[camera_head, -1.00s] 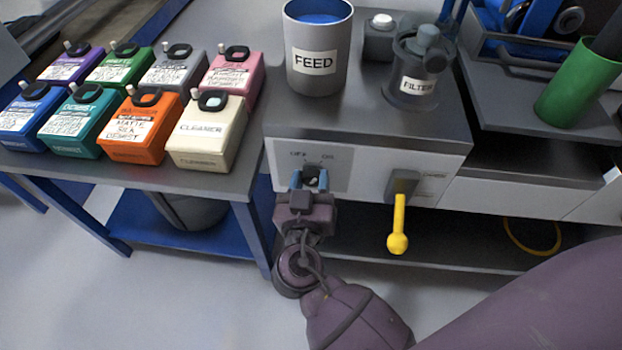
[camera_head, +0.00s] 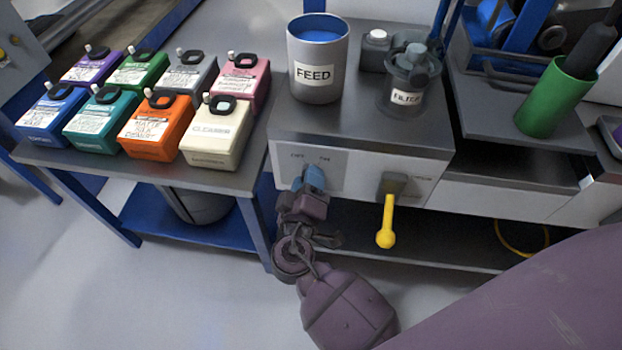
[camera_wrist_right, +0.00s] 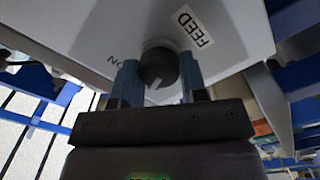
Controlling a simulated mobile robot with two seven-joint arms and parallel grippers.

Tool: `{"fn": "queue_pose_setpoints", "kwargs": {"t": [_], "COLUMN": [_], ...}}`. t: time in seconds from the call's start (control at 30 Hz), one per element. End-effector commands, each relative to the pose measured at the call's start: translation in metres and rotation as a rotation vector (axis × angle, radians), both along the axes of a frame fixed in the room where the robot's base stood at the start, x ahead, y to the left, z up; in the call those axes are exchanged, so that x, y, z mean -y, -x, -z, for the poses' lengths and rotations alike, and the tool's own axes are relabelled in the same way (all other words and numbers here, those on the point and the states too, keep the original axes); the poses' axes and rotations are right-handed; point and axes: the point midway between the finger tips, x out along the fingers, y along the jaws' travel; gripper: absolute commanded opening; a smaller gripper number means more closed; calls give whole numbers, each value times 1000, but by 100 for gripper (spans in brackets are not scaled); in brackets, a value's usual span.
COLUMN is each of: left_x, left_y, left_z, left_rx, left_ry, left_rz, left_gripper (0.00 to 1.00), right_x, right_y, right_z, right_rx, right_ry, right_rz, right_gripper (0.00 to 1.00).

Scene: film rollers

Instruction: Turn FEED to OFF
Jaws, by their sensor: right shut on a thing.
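The FEED knob (camera_wrist_right: 158,62) is a dark round knob on the pale front panel (camera_head: 345,178), below the grey FEED can. In the wrist view a light pointer line shows on the knob, toward its lower edge. My right gripper (camera_head: 312,178) is at the knob, and its blue fingers mostly hide the knob in the head view. In the wrist view the gripper (camera_wrist_right: 158,78) has one finger on each side of the knob, shut on it. OFF and ON labels show above the knob in the head view. My left gripper is not in view.
A yellow-ended lever (camera_head: 386,235) hangs from the panel to the right of my gripper. The FEED can (camera_head: 312,82) and FILTER pot (camera_head: 408,98) stand on the unit. Colored bottles, including a cream CLEANER one (camera_head: 215,135), fill the left table. Open floor lies in front.

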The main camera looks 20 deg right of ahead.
Motion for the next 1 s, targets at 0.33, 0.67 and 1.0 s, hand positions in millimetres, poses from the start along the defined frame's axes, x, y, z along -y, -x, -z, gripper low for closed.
{"fn": "queue_pose_setpoints", "kwargs": {"t": [0.33,0.67,1.0], "left_x": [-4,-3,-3], "left_y": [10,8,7], "left_z": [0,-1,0], "left_rx": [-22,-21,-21], "left_ry": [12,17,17], "left_rz": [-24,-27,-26], "left_gripper": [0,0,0], "right_x": [0,0,0], "right_y": [-1,0,0], "right_z": [-2,-1,0], "right_rx": [-94,-123,-124], "right_ry": [148,187,188], "right_rz": [0,1,0], "right_gripper": [16,16,44]}}
